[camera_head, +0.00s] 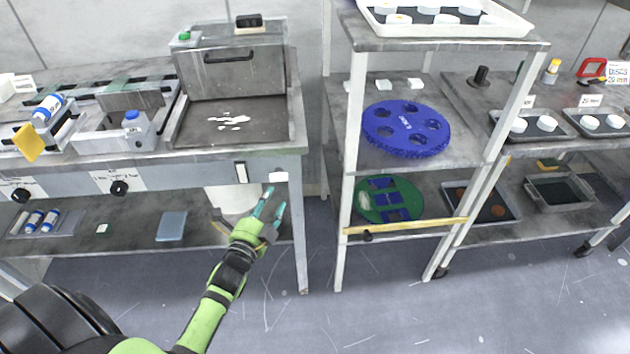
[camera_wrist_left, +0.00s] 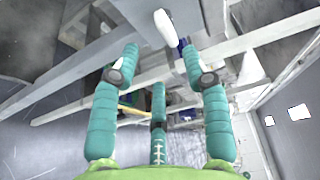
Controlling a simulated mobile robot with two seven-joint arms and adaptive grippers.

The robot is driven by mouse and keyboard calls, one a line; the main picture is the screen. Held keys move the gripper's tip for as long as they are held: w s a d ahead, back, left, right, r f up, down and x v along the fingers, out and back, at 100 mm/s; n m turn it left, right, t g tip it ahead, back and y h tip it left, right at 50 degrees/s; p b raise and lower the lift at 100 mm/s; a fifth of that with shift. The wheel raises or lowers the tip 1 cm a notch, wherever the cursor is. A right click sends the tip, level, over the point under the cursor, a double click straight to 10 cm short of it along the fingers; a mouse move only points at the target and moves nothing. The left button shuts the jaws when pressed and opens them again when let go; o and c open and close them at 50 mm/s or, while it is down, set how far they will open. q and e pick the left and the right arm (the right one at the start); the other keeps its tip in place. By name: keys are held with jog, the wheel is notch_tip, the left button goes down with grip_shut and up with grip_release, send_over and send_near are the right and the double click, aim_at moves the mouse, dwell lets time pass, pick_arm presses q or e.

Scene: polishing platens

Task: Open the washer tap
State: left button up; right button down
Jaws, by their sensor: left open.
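My left gripper (camera_head: 274,200) is open and empty in front of the left bench, just below its front rail. In the left wrist view its teal fingers (camera_wrist_left: 160,68) are spread apart. A white elongated piece (camera_wrist_left: 164,26) lies beyond and between the fingertips, apart from them; it may be the washer tap, but I cannot tell. The open-lidded basin (camera_head: 200,133) with white splashes is above. My right gripper is not in view.
Black knobs (camera_head: 119,187) sit on the bench front to the left. A white bucket (camera_head: 222,198) stands on the lower shelf, behind my left gripper. The bench leg (camera_head: 300,235) and a shelf rack (camera_head: 342,200) are to the right. The floor (camera_head: 320,320) in front is clear.

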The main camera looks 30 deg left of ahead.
aim_at(277, 182)
pick_arm(q)
jog(key=shift+w+a+r, duration=0.35)
jog(key=shift+w+r, duration=0.1)
jog(key=shift+w, duration=0.1)
jog(key=w, duration=0.2)
jog(key=w+a, duration=0.1)
jog(key=w, duration=0.1)
jog(key=shift+w+f, duration=0.1)
jog(key=shift+w, duration=0.7)
grip_shut()
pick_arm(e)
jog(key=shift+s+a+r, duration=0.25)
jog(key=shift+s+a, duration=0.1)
